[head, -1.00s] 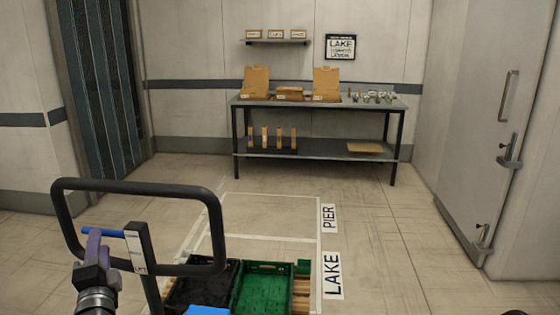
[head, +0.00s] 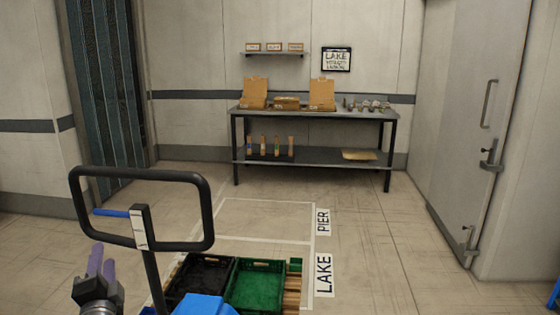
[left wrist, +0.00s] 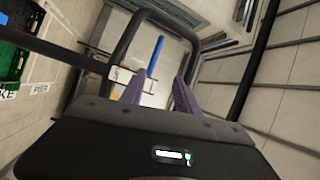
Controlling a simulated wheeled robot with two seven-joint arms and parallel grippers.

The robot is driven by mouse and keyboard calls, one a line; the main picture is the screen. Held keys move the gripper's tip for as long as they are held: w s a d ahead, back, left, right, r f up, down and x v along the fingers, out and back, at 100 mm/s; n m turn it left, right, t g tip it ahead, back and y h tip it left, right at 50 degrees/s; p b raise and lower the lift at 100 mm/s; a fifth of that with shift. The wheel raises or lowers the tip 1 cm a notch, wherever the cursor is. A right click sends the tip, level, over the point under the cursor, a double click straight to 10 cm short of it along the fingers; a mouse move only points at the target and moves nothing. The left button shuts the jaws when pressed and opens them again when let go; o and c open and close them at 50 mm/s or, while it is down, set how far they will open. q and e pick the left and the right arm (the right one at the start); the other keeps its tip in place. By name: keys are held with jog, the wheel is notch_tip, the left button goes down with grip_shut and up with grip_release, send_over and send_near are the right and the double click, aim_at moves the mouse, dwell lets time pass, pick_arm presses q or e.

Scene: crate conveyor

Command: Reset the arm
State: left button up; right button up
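My left gripper (head: 101,262), with purple fingers, is low at the left of the head view. In the left wrist view its two fingers (left wrist: 159,92) stand apart with nothing between them held. The black loop handle (head: 209,205) of a hand truck stands in front of it. The handle's blue lever (head: 111,213) lies just above and beyond the fingertips, apart from them in the head view; the lever (left wrist: 155,57) also shows beyond the fingers in the wrist view. My right gripper is not in view.
A black crate (head: 207,260) and a green crate (head: 260,262) sit on a wooden pallet (head: 291,290) beyond the handle. White floor markings read PIER and LAKE. A workbench (head: 310,115) with boxes stands at the back wall. The floor at right is clear.

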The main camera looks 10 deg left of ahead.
pick_arm(q)
jog(key=d+f+n+g+h, duration=0.4)
jog(key=d+f, duration=0.4)
jog(key=f, duration=0.5)
jog(key=d+f+n+g+h, duration=0.3)
jog(key=d+f+n+h, duration=0.25)
jog(key=d+f, duration=0.6)
jog(key=s+d+f+n+g+h, duration=0.1)
jog(key=s+d+f+g, duration=0.3)
jog(key=s+d+f, duration=0.5)
jog(key=s+d+f+g+h, duration=0.3)
jog(key=s+d+f+g, duration=0.2)
jog(key=s+d+f, duration=0.5)
jog(key=s+f, duration=0.4)
jog(key=shift+s+f+n, duration=0.3)
jog(key=shift+f+n, duration=0.05)
jog(key=shift+a+h, duration=0.1)
jog(key=shift+h, duration=0.15)
